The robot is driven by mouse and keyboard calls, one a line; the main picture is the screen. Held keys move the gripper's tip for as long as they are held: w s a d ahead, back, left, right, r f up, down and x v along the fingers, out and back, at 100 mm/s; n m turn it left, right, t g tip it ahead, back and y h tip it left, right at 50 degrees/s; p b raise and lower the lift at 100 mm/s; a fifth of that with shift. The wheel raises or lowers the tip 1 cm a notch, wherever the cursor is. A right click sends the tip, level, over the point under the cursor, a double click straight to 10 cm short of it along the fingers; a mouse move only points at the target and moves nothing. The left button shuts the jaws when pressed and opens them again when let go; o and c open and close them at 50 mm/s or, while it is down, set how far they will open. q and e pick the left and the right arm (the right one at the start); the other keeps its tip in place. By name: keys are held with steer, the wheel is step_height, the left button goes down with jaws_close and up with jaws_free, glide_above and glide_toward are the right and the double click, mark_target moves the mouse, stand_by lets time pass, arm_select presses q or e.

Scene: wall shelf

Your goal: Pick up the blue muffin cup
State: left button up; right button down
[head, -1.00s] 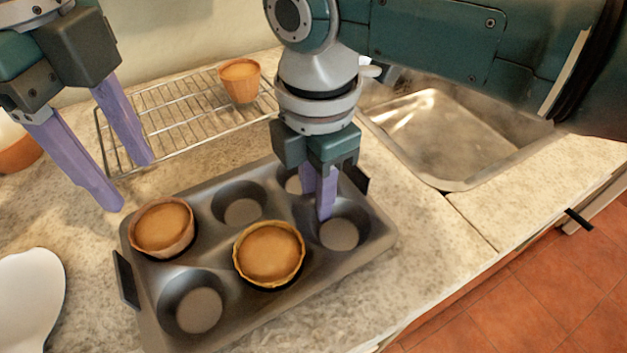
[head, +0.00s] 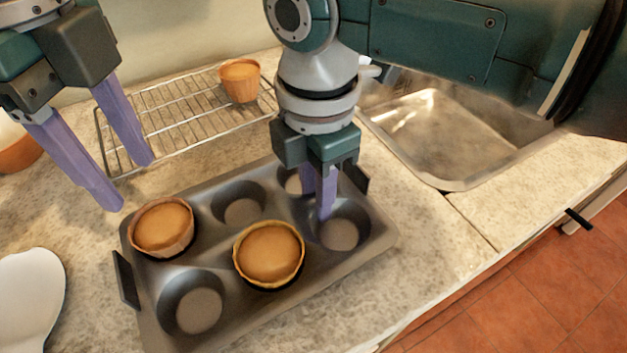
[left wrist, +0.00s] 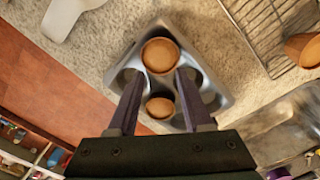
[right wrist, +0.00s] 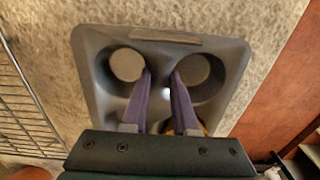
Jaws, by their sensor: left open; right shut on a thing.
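No blue muffin cup shows in any view. Two muffins sit in the grey muffin tin (head: 290,312): one in a pinkish-tan cup (head: 163,228) at the left and one in a yellow cup (head: 269,254) near the middle. A third muffin in an orange cup (head: 240,81) stands on the wire rack. My right gripper (head: 323,215) points down into the tin, its fingertips shut on the divider between two empty wells, also seen in the right wrist view (right wrist: 161,76). My left gripper (head: 136,186) is open and empty above the counter, left of the tin.
The wire cooling rack (head: 160,112) lies behind the tin, with a metal sink (head: 450,135) at the right. A white spoon-like object (head: 30,300) lies at the front left. An orange and white bowl (head: 15,150) is partly hidden at the left edge.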

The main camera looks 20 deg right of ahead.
mark_target(159, 223)
arm_select(q)
steer(key=shift+o, duration=0.4)
steer(key=o, duration=0.7)
steer(key=shift+s+r+n+h, duration=0.15)
steer(key=shift+n+h, duration=0.1)
steer(key=shift+n, duration=0.25)
steer(key=shift+s+r+n+h, duration=0.15)
steer(key=shift+n+h, duration=0.1)
steer(key=shift+n, duration=0.25)
steer(key=f+n, duration=0.1)
steer(key=n, duration=0.1)
steer(key=a+f+n+h, duration=0.1)
steer(key=n, duration=0.2)
steer(key=f+n+t+h, duration=0.1)
steer(key=f+n, duration=0.1)
steer(key=shift+w+a+n, duration=0.15)
steer(key=shift+a+n, duration=0.15)
steer(key=shift+a, duration=0.05)
steer(key=shift+s+x, duration=0.1)
steer(key=shift+x, duration=1.25)
steer(key=shift+s+x, duration=0.15)
steer(key=shift+x, duration=1.15)
